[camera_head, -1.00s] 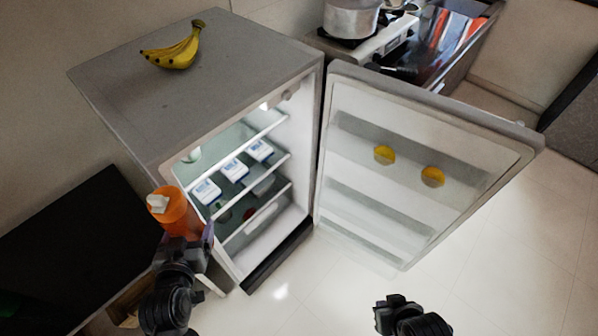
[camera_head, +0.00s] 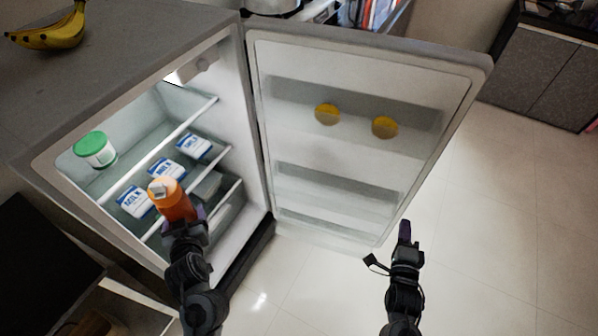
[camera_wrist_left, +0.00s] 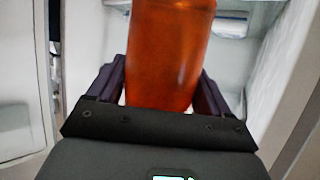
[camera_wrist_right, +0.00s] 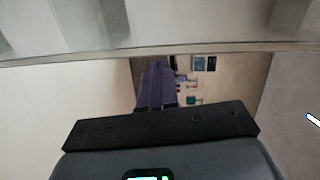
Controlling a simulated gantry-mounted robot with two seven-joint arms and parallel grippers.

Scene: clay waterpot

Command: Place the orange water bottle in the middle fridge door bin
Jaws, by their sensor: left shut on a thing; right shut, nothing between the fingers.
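The orange water bottle (camera_head: 176,201) with a white-grey cap is upright in my left gripper (camera_head: 190,222), in front of the open fridge compartment. In the left wrist view the bottle (camera_wrist_left: 165,55) stands between the two purple fingers. The open fridge door (camera_head: 262,110) is to the right, with its inner side facing me. Its middle bin (camera_head: 335,190) looks empty, below the upper bin (camera_head: 290,95). My right gripper (camera_head: 404,232) is empty near the door's lower right; its fingers (camera_wrist_right: 157,85) are shut together in the right wrist view.
Two yellow round items (camera_head: 327,114) sit in the upper door bin. Milk cartons (camera_head: 134,201) and a green-lidded tub (camera_head: 95,149) are on the fridge shelves. Bananas (camera_head: 48,31) lie on the fridge top. The floor (camera_head: 500,230) right of the door is clear.

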